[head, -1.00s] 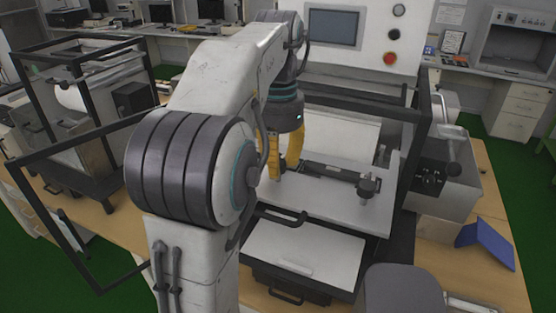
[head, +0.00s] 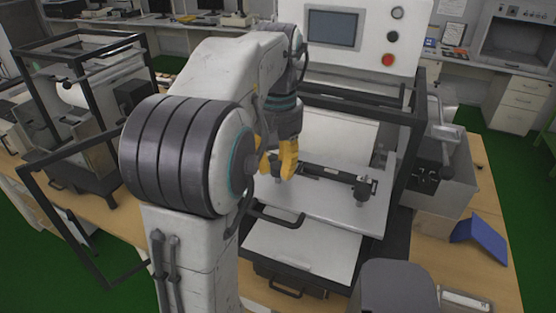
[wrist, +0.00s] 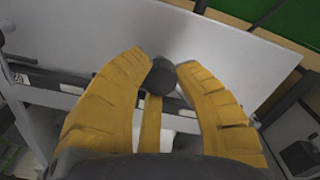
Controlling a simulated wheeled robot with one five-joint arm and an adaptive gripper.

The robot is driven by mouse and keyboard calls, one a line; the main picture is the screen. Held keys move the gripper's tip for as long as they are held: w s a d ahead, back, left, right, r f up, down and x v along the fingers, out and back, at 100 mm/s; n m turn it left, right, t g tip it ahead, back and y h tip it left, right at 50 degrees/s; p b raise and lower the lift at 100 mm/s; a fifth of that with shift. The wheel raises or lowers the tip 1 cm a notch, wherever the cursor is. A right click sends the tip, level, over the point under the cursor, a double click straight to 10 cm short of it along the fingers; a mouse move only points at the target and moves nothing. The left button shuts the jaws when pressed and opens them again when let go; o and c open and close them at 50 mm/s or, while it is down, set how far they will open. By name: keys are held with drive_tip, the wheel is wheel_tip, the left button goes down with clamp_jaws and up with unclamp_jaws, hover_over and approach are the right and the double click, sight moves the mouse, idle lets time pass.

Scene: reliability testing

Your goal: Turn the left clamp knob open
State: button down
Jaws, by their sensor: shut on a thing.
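The left clamp knob (wrist: 165,76) is a dark round knob between my yellow fingertips in the wrist view. My gripper (head: 278,164) is shut on it, with one finger on either side. In the head view the fingers and my arm hide most of this knob. The dark clamp bar (head: 325,172) runs to the right from there, over a light grey plate (head: 320,207). The right clamp knob (head: 364,186) stands upright at the bar's right end, free of the gripper.
A dark frame (head: 405,150) borders the machine on the right. A front handle (head: 278,217) juts out below the plate. The control panel (head: 350,35), with a screen and a red button, stands behind. A blue folder-like object (head: 483,240) lies on the right bench.

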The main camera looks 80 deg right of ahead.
sight(277, 165)
drive_tip(key=n+p, duration=0.1)
drive_tip(key=n, duration=0.2)
drive_tip(key=shift+f+n, duration=0.1)
drive_tip(key=shift+n, duration=2)
drive_tip(key=c, duration=0.9)
unclamp_jaws()
wheel_tip(277, 165, up, 12)
